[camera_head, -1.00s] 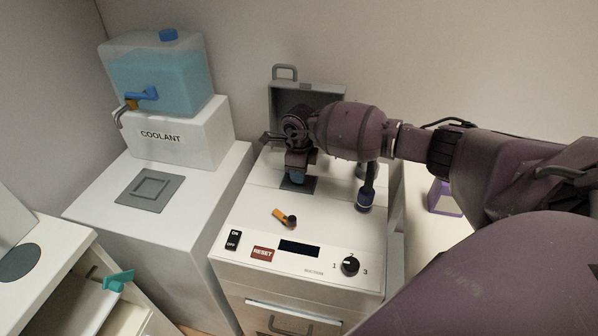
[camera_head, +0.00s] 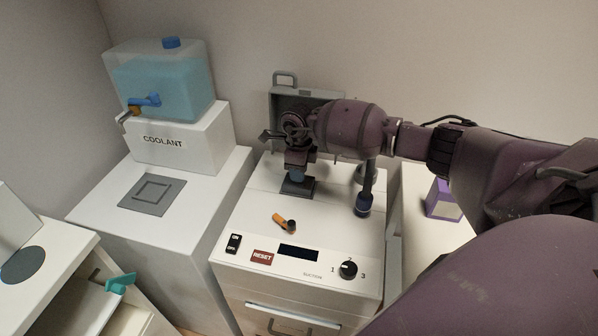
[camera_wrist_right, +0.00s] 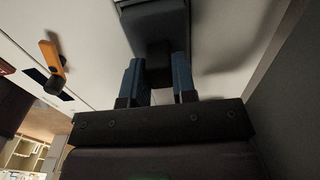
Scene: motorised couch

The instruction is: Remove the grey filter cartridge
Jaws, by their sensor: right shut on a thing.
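The grey filter cartridge (camera_head: 298,188) is a dark grey block at the top rear of the white machine (camera_head: 262,205), in front of a raised grey lid (camera_head: 284,103). My right gripper (camera_head: 297,173) comes down over it from above. In the right wrist view its two blue fingers (camera_wrist_right: 159,78) are shut on the narrow dark grip of the cartridge (camera_wrist_right: 158,50). The block stands slightly proud of the machine's top. Its lower part is hidden, so I cannot tell whether it is clear of its slot. My left gripper is not in view.
An orange latch (camera_head: 281,219) lies on the machine's top, before the front panel with its RESET button (camera_head: 262,257) and black dial (camera_head: 348,269). A coolant tank (camera_head: 163,85) stands at left. A purple-and-white box (camera_head: 442,199) is at right.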

